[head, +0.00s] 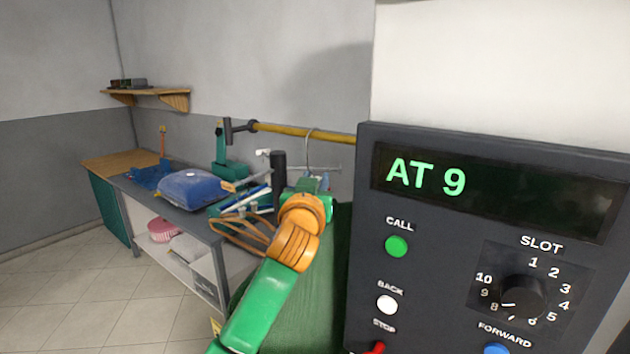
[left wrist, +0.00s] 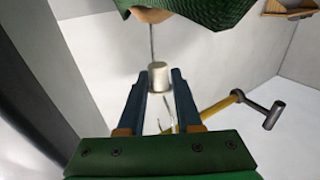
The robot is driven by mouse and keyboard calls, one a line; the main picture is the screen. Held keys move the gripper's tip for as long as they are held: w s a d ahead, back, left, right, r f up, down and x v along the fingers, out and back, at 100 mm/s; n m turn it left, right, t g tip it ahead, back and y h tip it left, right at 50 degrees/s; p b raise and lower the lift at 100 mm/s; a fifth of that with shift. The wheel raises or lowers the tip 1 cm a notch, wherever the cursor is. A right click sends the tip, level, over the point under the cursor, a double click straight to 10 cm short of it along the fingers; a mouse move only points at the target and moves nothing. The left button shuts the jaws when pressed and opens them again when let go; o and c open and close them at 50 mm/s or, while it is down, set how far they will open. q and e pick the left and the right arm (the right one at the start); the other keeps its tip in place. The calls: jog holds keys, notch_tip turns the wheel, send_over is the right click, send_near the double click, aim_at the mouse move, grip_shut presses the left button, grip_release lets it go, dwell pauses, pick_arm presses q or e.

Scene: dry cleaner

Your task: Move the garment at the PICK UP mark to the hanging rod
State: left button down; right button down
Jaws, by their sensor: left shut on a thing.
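My left gripper (head: 318,180) is beside the control panel's left edge, below the yellow hanging rod (head: 300,130). In the left wrist view its blue fingers (left wrist: 160,78) are shut on the white collar (left wrist: 158,74) of a hanger's stem. The dark green textured garment (head: 325,270) hangs below the gripper, partly behind my arm. It also shows in the left wrist view (left wrist: 205,12), on a wooden hanger (left wrist: 152,14). The wire hook (head: 310,146) reaches up to the rod. I cannot tell whether it is over the rod or in front of it. My right gripper is not in view.
The control panel (head: 485,260) fills the right side; its display reads "AT 9". A grey workbench (head: 205,235) stands at the left with a folded blue garment (head: 195,189) and tools. A wall shelf (head: 150,92) is above. The tiled floor (head: 80,300) is clear at left.

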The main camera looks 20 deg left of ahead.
pick_arm(q)
jog(key=c, duration=0.5)
grip_release()
jog(key=shift+s, duration=0.1)
jog(key=s+d+b, duration=0.1)
jog(key=s+b, duration=0.3)
jog(key=s, duration=0.3)
